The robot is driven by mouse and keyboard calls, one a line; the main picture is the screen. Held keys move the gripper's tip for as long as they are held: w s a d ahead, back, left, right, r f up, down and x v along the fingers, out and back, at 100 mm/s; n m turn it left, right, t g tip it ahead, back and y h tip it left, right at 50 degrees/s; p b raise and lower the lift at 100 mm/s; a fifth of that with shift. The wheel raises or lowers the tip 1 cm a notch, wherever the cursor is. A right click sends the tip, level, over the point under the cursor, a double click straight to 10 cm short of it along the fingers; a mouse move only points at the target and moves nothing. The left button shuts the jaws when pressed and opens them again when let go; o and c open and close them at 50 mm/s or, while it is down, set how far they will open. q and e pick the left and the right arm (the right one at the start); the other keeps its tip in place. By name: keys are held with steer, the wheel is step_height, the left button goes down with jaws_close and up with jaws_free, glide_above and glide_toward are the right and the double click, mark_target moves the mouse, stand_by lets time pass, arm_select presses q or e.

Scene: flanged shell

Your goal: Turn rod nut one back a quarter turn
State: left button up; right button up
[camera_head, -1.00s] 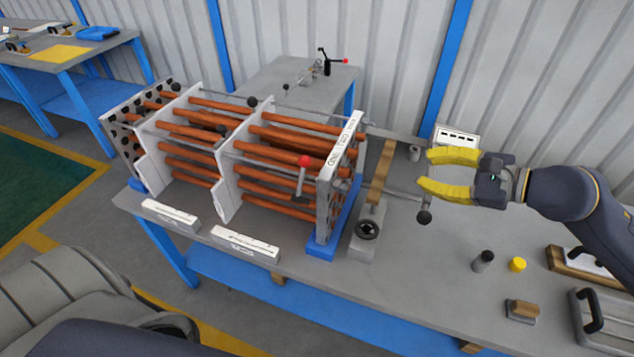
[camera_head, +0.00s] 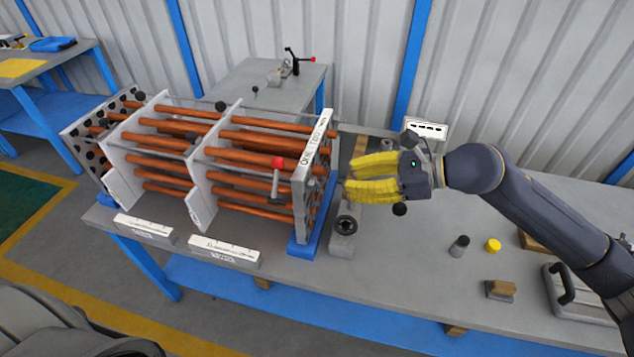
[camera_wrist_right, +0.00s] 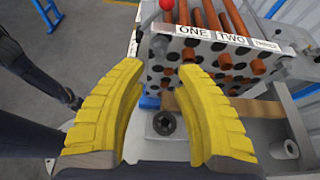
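The flanged shell's end plate (camera_head: 316,190) stands upright at the right end of the orange tube bundle. It carries a label strip reading ONE (camera_wrist_right: 194,33) and TWO (camera_wrist_right: 231,38) in the right wrist view. A grey round fitting (camera_wrist_right: 160,45) near the ONE end may be rod nut one; I cannot tell for sure. My right gripper (camera_head: 350,177) has its yellow fingers pointing at the plate, just right of it. In the right wrist view its fingers (camera_wrist_right: 160,68) are apart with nothing between them. My left gripper is not in view.
A red-knobbed lever (camera_head: 277,163) stands by the plate. A grey block with a dark round socket (camera_head: 346,225) lies below the right gripper, near a wooden bar (camera_wrist_right: 235,106). A dark cylinder (camera_head: 459,246) and a yellow cap (camera_head: 493,246) stand right.

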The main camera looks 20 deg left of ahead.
mark_target(312, 183)
steer(key=x, duration=0.9)
steer(key=shift+c, duration=0.5)
jaws_close()
